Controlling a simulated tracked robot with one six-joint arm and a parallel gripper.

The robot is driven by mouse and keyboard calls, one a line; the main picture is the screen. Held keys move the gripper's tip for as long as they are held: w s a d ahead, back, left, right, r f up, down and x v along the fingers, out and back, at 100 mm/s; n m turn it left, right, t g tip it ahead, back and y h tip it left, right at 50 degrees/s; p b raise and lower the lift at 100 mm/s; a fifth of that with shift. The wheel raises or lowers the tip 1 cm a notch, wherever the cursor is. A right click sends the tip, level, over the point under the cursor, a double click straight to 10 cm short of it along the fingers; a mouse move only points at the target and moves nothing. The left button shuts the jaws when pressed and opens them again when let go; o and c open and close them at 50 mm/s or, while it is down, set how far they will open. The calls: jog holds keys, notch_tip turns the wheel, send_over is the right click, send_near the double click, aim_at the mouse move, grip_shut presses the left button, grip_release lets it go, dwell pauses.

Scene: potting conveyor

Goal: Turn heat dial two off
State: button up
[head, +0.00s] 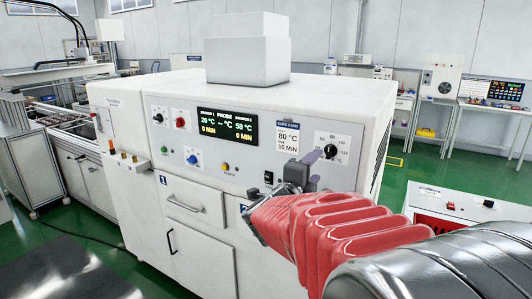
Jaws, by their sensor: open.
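A black heat dial (330,151) with a printed scale sits on the right of the white oven's front panel. Its own number label is not readable and its pointer setting is too small to tell. My gripper (314,161) is open, with grey fingers just left of and below the dial; I cannot tell whether they touch it. The display (230,126) reads 20 °C on the left, dashes for the probe and 58 °C under drawer 2, with 0 MIN on both sides. My red-sleeved arm hides the panel's lower right.
A cure card (287,138) reading 80 °C, 10 MIN is left of the dial. Black, red (180,122), green and blue (192,158) controls and a yellow alarm button (225,167) are farther left. Drawer 1 handle (185,205) projects below. A white box (248,50) stands on top.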

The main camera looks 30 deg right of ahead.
aim_at(328, 154)
jog(key=x, duration=1)
jog(key=shift+w+d, duration=0.2)
jog(key=shift+d, duration=0.15)
jog(key=shift+c, duration=0.4)
jog(key=c, duration=0.9)
jog(key=shift+d, duration=0.25)
jog(key=shift+c, duration=0.4)
jog(key=shift+a+f, duration=0.1)
jog(key=shift+a, duration=0.15)
